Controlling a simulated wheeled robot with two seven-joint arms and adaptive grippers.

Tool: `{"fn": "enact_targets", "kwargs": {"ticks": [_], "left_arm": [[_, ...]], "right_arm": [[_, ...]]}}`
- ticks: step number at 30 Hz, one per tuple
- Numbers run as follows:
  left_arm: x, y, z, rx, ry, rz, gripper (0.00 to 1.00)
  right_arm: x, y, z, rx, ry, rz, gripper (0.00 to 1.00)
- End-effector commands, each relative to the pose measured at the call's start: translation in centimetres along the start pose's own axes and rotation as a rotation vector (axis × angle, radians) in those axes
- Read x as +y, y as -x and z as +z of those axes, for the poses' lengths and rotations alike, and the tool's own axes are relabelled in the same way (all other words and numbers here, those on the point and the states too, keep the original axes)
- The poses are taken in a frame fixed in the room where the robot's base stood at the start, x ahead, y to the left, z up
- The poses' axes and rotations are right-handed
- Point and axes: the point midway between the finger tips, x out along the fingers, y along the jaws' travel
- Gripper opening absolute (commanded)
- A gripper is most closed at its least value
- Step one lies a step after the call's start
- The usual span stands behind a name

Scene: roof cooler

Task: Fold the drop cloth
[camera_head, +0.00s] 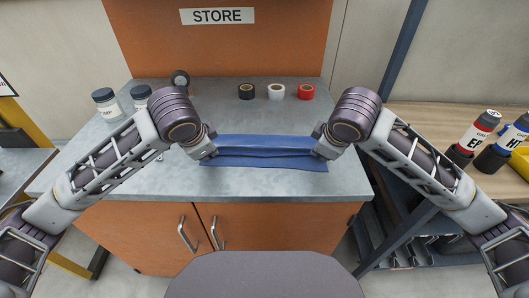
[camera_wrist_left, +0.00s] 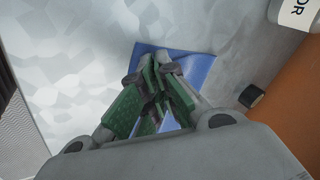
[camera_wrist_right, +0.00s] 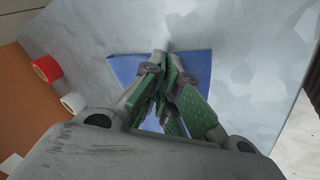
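The blue drop cloth (camera_head: 262,160) lies on the grey counter as a wide, narrow strip. A crease or layer edge runs along it between my grippers. My left gripper (camera_head: 211,149) is at its left end, and my right gripper (camera_head: 319,149) is at its right end. In the left wrist view, the green-padded fingers (camera_wrist_left: 158,64) are closed together over the cloth (camera_wrist_left: 200,68). In the right wrist view, the fingers (camera_wrist_right: 166,60) are likewise together over the cloth (camera_wrist_right: 128,68). Both appear to pinch its edge; the fingers hide the exact pinch points.
Black tape (camera_head: 246,91), white tape (camera_head: 276,91) and red tape (camera_head: 306,91) stand behind the cloth. White jars (camera_head: 106,103) with dark lids stand at the counter's left. Bottles (camera_head: 474,136) stand on a wooden bench at right. Counter in front of the cloth is clear.

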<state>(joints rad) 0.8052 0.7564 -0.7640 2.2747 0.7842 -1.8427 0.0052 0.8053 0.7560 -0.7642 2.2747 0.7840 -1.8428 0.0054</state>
Motion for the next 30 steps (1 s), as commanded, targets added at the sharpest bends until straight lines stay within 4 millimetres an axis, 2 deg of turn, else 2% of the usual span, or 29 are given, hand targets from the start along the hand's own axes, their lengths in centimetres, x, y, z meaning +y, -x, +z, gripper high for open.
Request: {"fn": "enact_targets", "kwargs": {"ticks": [3,12,22,30], "left_arm": [[-0.1,0.0,0.1,-0.004,0.002,-0.002,0.00],[0.0,0.0,0.1,-0.002,0.000,0.000,0.38],[0.0,0.2,0.0,-0.001,0.000,0.001,0.39],[-0.3,2.5,-0.2,0.002,-0.001,-0.001,0.39]], "right_arm": [[0.1,0.0,0.1,-0.004,-0.002,0.002,0.00],[0.0,0.0,0.1,-0.002,0.000,0.000,0.38],[0.0,0.2,0.0,-0.001,0.000,-0.001,0.39],[0.3,2.5,-0.2,0.001,0.001,0.000,0.39]]}}
